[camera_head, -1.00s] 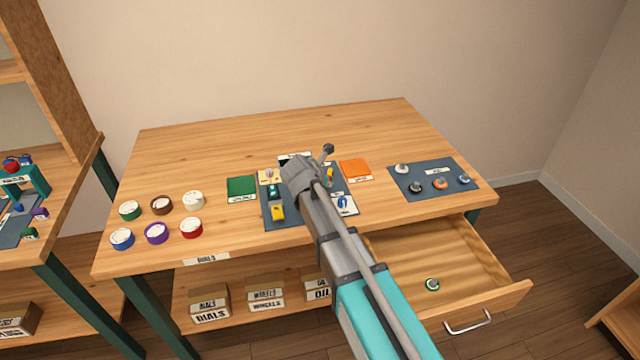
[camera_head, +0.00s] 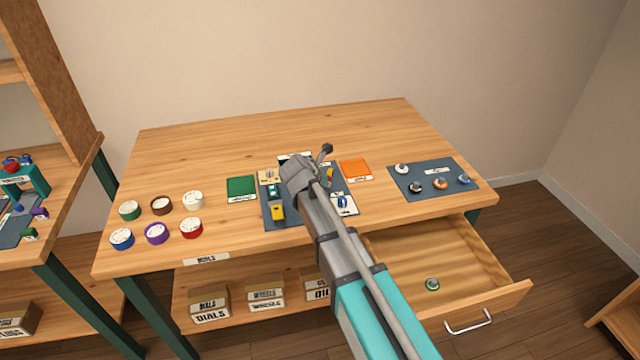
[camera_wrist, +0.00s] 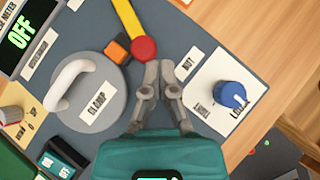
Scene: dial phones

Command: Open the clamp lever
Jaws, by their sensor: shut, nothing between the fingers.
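In the wrist view, a grey disc (camera_wrist: 88,112) bears a "CLAMP" label and a raised white handle (camera_wrist: 72,82). Just beyond the disc, a yellow bar (camera_wrist: 127,18) ends in a red round knob (camera_wrist: 143,49), beside an orange block (camera_wrist: 117,49). I cannot tell which of these parts is the lever. My gripper (camera_wrist: 160,70) is shut and empty, its fingertips close to the red knob and right of the disc. Whether it touches the knob is unclear. In the head view my arm hides the disc and most of the gripper.
A white plate with a blue knob (camera_wrist: 230,94) lies right of my gripper. An "OFF" display (camera_wrist: 20,33) is at upper left. In the head view, several round dials (camera_head: 156,233) stand left, another mat (camera_head: 410,172) lies right, and a drawer (camera_head: 465,310) is open.

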